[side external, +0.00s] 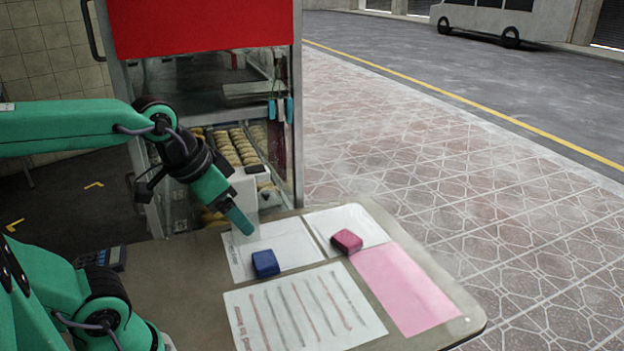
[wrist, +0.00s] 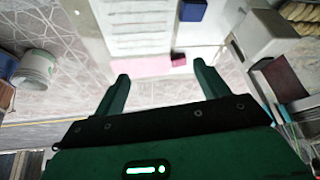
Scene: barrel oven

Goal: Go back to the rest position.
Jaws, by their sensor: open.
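My gripper (side external: 240,222) hangs above the back left edge of the table, its fingers pointing down and to the right. In the wrist view my gripper (wrist: 160,74) shows its two green fingers spread apart, with nothing between them. A blue block (side external: 265,263) sits on a white sheet (side external: 290,239) below and to the right of the fingertips. A dark pink block (side external: 346,241) sits on another white sheet (side external: 370,225) to the right. Both blocks are apart from the gripper. The wrist view also shows the blue block (wrist: 192,10) and the pink block (wrist: 178,59).
A lined paper (side external: 300,312) and a bare pink sheet (side external: 403,290) lie on the table (side external: 450,318). A white box (side external: 244,190) stands behind the gripper, close to it. A red-topped glass cabinet (side external: 205,28) with baked goods stands behind. A dark device (side external: 104,258) lies at the left.

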